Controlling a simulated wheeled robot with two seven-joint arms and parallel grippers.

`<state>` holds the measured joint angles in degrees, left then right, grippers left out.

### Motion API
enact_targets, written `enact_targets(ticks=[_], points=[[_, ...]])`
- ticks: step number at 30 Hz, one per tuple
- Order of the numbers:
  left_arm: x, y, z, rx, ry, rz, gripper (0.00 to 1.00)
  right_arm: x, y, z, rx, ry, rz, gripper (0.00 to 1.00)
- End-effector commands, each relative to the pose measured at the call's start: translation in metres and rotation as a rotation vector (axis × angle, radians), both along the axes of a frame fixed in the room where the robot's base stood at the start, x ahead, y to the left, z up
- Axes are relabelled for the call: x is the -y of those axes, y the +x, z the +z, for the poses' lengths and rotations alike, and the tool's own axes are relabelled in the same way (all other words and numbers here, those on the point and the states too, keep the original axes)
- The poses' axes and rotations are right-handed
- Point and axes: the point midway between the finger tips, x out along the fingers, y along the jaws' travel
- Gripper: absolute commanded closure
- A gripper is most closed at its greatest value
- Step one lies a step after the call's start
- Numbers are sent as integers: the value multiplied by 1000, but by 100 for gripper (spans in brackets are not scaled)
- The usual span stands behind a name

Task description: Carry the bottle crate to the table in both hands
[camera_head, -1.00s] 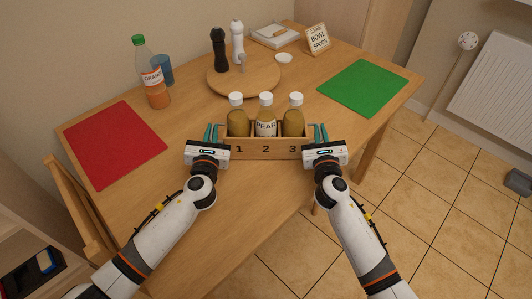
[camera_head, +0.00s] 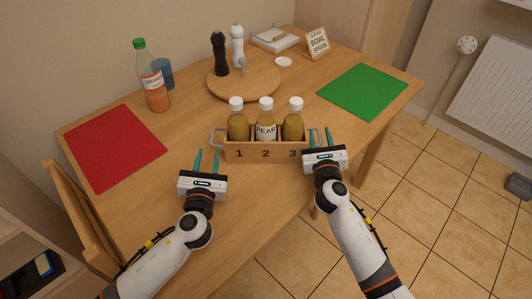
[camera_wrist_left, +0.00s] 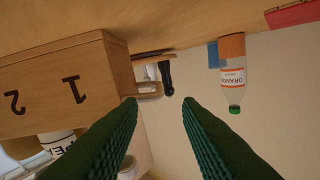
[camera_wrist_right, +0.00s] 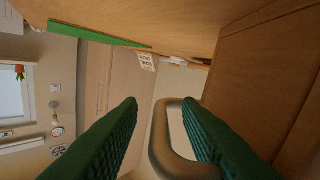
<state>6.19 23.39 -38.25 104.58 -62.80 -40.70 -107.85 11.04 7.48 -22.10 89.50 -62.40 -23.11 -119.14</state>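The wooden bottle crate (camera_head: 265,152) stands on the table (camera_head: 245,210), with numbers 1, 2 and 3 on its front and three white-capped bottles (camera_head: 266,120) in it. It has a handle at each end; the left handle (camera_head: 216,138) is free. My left gripper (camera_head: 206,163) is open and empty, in front and left of that handle; the left wrist view shows the handle (camera_wrist_left: 150,90) beyond the spread fingers. My right gripper (camera_head: 320,137) is at the right end; the right wrist view shows its fingers apart, with the right handle (camera_wrist_right: 165,140) between them, close to one finger.
A red mat (camera_head: 115,146) lies at the left and a green mat (camera_head: 363,92) at the right. Behind the crate are a round board (camera_head: 243,82) with two mills, an orange bottle (camera_head: 154,88), a blue cup (camera_head: 165,72) and a sign (camera_head: 317,41). The table front-left is bare.

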Motion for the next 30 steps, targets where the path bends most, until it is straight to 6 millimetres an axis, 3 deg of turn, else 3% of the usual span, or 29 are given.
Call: enact_targets(ticks=[4,11,14,24,30], points=[[0,-25,-1,-2,-1,-1,68,0,0,0,0,0,0,68],[0,-39,0,0,0,0,68,0,-5,-1,-1,-1,0,68],[0,-40,0,0,0,1,68,0,-17,-1,-1,-1,1,68],[0,-39,0,0,0,0,68,0,-88,-1,-2,-1,1,68],[0,-39,0,0,0,0,68,0,-114,-1,-1,0,1,68]])
